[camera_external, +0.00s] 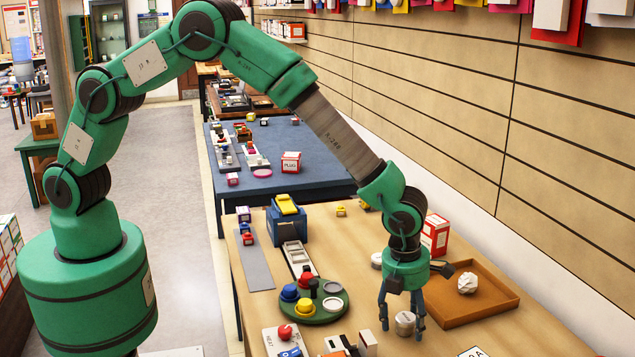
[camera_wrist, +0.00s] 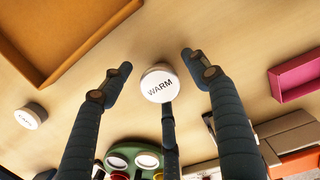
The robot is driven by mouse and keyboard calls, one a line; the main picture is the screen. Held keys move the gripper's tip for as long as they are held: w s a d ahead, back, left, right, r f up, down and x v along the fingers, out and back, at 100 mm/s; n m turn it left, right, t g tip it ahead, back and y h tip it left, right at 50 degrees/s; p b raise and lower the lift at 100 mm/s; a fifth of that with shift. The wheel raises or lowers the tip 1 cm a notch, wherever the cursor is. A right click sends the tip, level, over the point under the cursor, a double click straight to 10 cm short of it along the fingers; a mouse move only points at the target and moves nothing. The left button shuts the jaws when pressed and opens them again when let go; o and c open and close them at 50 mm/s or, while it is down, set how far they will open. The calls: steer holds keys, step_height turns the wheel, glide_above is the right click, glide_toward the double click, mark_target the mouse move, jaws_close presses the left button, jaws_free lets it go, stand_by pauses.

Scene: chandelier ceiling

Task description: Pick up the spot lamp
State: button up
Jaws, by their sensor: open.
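I take the spot lamp to be the short round piece with a white face reading "WARM" in the camera_wrist view (camera_wrist: 158,84). In the camera_external view this spot lamp (camera_external: 405,324) stands on the wooden table. My gripper (camera_external: 402,318) points down over it, fingers spread around its sides. In the wrist view my gripper (camera_wrist: 160,80) is open, with a finger on either side of the lamp and gaps showing. A third finger is below it, seemingly close to its edge; contact cannot be told.
A similar white disc (camera_wrist: 31,116) lies to the left in the wrist view. A brown tray (camera_external: 505,302) with crumpled paper (camera_external: 467,284) is right of my gripper. A green round board (camera_external: 340,311) with coloured pieces is left. A pink box (camera_wrist: 296,76) is near.

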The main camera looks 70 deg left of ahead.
mark_target(406, 317)
steer(key=c, duration=1.3)
steer(key=shift+r+p, duration=1.1)
steer(key=shift+r, duration=3.95)
